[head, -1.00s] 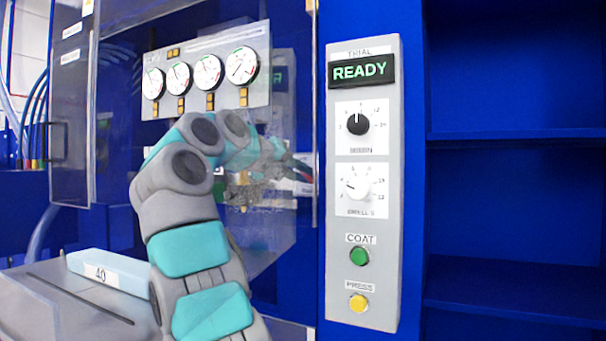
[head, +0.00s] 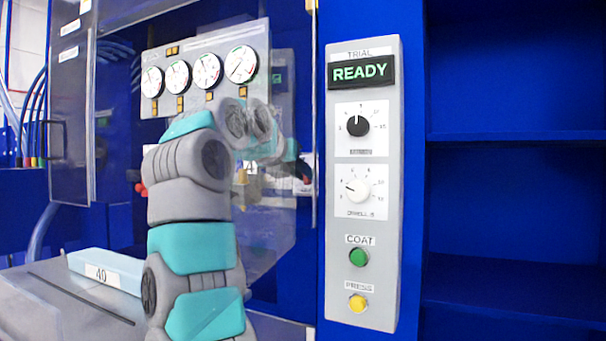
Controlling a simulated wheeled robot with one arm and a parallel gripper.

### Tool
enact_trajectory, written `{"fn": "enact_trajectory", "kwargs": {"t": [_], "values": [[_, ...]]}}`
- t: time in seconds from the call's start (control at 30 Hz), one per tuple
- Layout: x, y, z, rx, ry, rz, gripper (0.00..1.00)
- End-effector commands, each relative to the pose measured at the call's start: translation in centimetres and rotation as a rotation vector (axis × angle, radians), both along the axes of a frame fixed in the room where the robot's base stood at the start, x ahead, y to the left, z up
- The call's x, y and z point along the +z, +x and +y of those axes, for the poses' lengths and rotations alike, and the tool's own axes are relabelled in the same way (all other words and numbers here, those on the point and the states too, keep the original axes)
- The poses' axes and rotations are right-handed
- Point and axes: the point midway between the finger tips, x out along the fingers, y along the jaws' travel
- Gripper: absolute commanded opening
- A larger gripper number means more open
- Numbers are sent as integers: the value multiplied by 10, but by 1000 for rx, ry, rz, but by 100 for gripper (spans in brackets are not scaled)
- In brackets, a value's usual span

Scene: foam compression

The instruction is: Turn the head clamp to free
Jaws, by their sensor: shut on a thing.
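My gripper (head: 303,172) shows only as a small dark shape past the teal wrist, by the panel's right edge. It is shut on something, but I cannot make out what. The head clamp cannot be told apart clearly; my arm hides much of the machine's middle.
A grey control column (head: 363,225) stands close right of my gripper, with a READY display (head: 361,72), two knobs and green and yellow buttons. Several gauges (head: 207,69) sit above my arm. A pale blue block (head: 106,269) marked 40 lies lower left. Empty blue shelves (head: 515,200) are at right.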

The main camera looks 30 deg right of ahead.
Motion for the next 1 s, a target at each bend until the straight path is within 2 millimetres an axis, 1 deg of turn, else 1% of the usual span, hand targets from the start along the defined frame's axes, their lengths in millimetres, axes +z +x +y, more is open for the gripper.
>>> {"fn": "enact_trajectory", "kwargs": {"t": [0.2, 0.63, 0.67, 0.7, 0.9, 0.93, 1.0], "values": [[0, 1, 1, 2, 30, -38, 0], [0, 0, 1, 1, 35, -45, 0], [0, 0, 1, 1, 35, -45, 17], [0, 0, 1, 1, 35, -45, 22], [0, 0, 0, 0, 35, -44, 44], [0, 0, 0, 0, 35, -44, 46], [0, 0, 0, 0, 35, -44, 46]]}}
